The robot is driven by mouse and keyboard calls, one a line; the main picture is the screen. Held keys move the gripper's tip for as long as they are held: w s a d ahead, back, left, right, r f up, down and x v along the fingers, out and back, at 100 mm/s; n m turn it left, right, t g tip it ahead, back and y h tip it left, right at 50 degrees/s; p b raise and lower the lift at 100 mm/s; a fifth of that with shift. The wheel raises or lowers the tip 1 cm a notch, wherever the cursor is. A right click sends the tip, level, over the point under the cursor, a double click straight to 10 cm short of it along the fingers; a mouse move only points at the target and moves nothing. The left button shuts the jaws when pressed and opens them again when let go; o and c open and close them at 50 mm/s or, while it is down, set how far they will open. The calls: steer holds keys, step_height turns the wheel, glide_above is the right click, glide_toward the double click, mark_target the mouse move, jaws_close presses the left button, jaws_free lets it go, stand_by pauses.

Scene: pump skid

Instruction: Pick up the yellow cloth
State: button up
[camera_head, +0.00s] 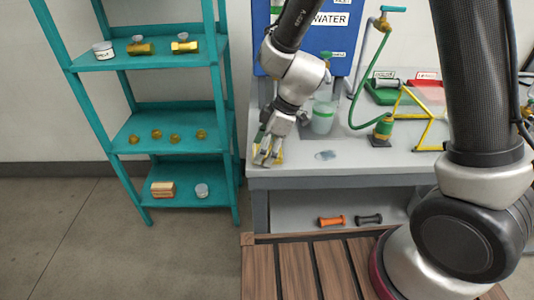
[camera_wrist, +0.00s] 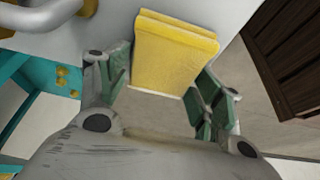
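The yellow cloth (camera_wrist: 172,58) is a folded, roughly square pad in the wrist view, at the upper middle. It lies at the edge of the grey bench top, with floor showing just beyond. My gripper (camera_wrist: 162,82) is open, one green-padded finger to each side of the cloth. I cannot tell whether the fingers touch it. In the head view my gripper (camera_head: 267,152) points down at the bench's front left corner, and it mostly hides the cloth there.
A teal shelf (camera_head: 170,120) stands left. Two dumbbell-shaped parts (camera_head: 332,220) lie on the lower shelf.

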steer(key=c, duration=0.4)
steer(key=shift+r, duration=0.1)
step_height(320, 180, up, 10)
steer(key=shift+r, duration=0.15)
steer(key=o, duration=0.4)
steer(key=c, duration=0.3)
